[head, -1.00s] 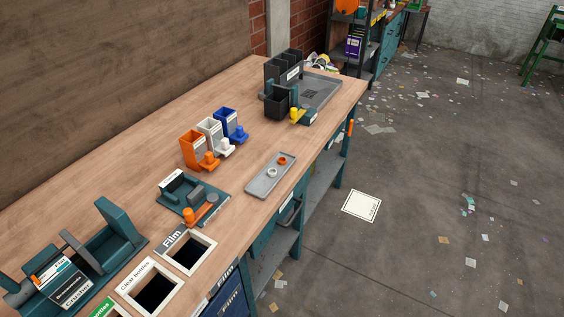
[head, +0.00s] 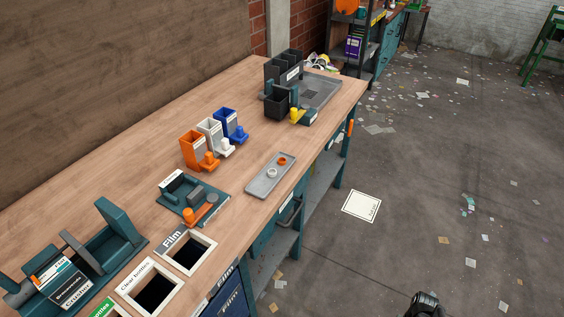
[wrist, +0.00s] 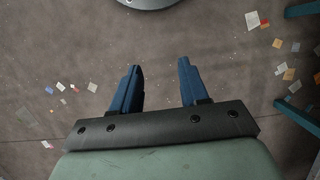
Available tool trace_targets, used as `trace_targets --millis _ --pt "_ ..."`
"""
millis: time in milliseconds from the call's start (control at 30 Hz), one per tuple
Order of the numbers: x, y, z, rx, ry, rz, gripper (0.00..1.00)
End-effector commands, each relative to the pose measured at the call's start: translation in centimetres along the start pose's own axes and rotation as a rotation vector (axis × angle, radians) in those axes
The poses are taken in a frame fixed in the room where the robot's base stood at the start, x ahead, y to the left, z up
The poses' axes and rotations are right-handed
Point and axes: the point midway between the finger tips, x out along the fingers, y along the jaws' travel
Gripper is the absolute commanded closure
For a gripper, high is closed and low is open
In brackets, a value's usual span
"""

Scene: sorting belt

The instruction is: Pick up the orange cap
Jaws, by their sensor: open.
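A small orange cap (head: 282,160) lies on a shallow grey tray (head: 262,185) near the front edge of the workbench. A white cap (head: 272,173) lies beside it on the same tray. In the wrist view my gripper (wrist: 160,68) is open, with two blue fingers apart and nothing between them. It hangs over the floor, and the orange cap is not in that view. In the head view a dark part of my arm shows at the bottom edge, well to the right of the bench.
Orange, white and blue dispensers (head: 192,151) stand behind the tray. A teal fixture (head: 171,203) with an orange piece, and framed bin openings (head: 213,242), are to the left. A black caddy (head: 277,105) and larger grey tray (head: 323,92) stand farther back. Bench surface around the small tray is clear.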

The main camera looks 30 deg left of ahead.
Motion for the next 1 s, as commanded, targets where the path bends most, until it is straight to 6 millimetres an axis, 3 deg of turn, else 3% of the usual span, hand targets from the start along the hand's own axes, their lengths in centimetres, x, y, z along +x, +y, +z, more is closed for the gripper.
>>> trace_targets --millis 367,567,767,867,1000 --pt "-10.0 -1.4 -7.6 0.045 0.179 -0.001 0.56" --pt "-15.7 -3.8 -11.4 0.117 0.25 -0.011 0.56" --pt "-21.8 -8.4 -15.2 0.243 0.3 -0.035 0.56" --pt "-24.9 -11.8 -16.9 0.329 0.313 -0.053 0.56" --pt "-29.7 -18.0 -18.6 0.47 0.321 -0.081 0.56"
